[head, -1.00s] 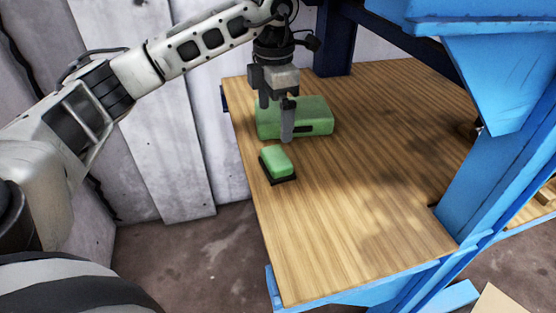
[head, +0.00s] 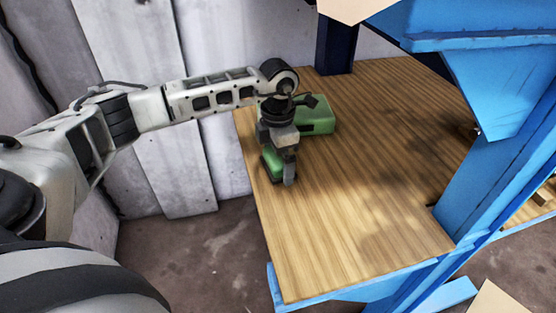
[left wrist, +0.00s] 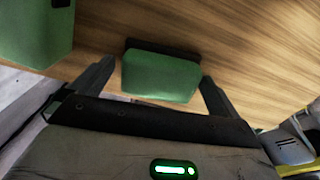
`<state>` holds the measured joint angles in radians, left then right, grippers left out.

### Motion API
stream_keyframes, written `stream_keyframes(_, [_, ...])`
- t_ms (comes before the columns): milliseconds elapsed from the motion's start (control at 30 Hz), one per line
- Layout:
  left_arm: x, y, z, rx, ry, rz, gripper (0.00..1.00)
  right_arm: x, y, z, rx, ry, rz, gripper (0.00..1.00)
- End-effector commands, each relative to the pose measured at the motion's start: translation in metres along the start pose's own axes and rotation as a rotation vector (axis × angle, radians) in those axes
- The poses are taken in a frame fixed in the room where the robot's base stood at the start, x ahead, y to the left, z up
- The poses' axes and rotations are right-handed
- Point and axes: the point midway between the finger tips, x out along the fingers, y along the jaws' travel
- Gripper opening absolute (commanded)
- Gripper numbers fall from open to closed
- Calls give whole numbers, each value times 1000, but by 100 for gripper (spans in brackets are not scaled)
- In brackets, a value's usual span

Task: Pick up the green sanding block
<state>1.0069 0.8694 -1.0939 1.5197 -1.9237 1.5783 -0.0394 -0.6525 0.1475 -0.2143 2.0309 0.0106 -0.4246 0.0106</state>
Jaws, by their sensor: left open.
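The green sanding block (head: 271,163) with a dark base lies on the wooden table near its left edge, partly hidden by my left gripper in the head view. My left gripper (head: 281,176) is right at the block, coming down from above, with its jaws open. In the left wrist view the green sanding block (left wrist: 160,76) sits between the two spread fingers of my left gripper (left wrist: 154,92). Gaps show between the block and the fingers in that view. My right gripper is not in view.
A larger green case (head: 316,114) stands on the wooden table (head: 350,200) just behind the block; it also shows in the left wrist view (left wrist: 35,35). A blue frame post (head: 490,170) rises at the right. The table's middle and front are clear.

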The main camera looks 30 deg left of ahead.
Motion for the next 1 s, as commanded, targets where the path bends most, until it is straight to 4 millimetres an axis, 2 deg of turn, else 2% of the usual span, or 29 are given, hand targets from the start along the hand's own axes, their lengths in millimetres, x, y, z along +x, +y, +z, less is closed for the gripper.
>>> stream_keyframes(133, [0,0,0,0,0,0,100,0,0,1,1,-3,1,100])
stream_keyframes(300, [0,0,0,0,0,0,56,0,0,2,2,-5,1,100])
stream_keyframes(733, [-7,0,1,0,-3,2,56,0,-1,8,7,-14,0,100])
stream_keyframes(933, [-34,0,0,0,-6,4,56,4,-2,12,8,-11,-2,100])
stream_keyframes(1000, [-47,-6,-12,1,-4,4,56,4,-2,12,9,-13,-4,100])
